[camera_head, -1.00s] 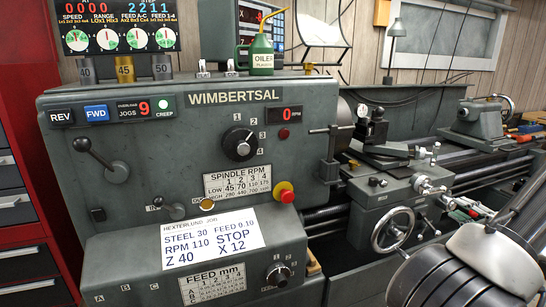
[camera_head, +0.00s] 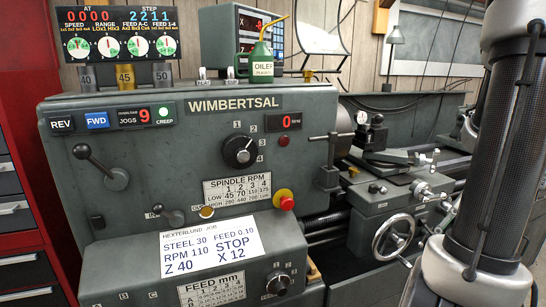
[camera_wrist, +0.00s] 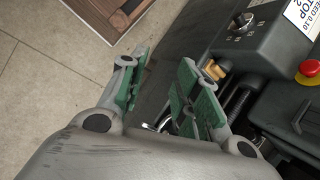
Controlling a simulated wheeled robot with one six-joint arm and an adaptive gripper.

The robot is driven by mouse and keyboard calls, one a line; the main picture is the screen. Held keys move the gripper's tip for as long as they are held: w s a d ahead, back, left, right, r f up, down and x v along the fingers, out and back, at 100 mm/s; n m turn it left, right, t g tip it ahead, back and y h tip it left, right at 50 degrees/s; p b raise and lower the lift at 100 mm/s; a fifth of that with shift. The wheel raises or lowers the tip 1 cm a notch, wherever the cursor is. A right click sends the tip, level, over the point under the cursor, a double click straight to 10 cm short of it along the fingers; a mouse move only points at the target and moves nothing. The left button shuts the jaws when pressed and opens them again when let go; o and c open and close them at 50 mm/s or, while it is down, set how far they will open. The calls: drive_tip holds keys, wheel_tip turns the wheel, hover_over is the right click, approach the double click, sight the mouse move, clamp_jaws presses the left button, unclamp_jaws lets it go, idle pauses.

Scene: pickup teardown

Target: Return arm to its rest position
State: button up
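My arm stands upright at the right of the head view, in front of the lathe's tailstock end. My gripper (camera_wrist: 155,97) shows in the wrist view with its two green-padded fingers spread apart. I see nothing held between them. The grey lathe (camera_head: 140,200) labelled WIMBERTSAL fills the head view, and part of it shows at the right of the wrist view. The gripper itself is outside the head view.
A white job card (camera_head: 211,245) lies on the lathe front, below a red stop button (camera_head: 284,199). A handwheel (camera_head: 393,235) sticks out near my arm. A green oiler (camera_head: 262,62) stands on top. Tiled floor (camera_wrist: 40,80) is open at left in the wrist view.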

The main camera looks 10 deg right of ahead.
drive_tip(key=w+a+r+n+t+h, duration=0.2)
drive_tip(key=a+r+n+h, duration=0.3)
drive_tip(key=a+r+n, duration=0.6)
wheel_tip(320, 180, up, 3)
drive_tip(key=shift+w+a+r+n+t, duration=0.15)
drive_tip(key=shift+a+n+t, duration=0.25)
drive_tip(key=shift+a+t, duration=0.45)
idle(1.1)
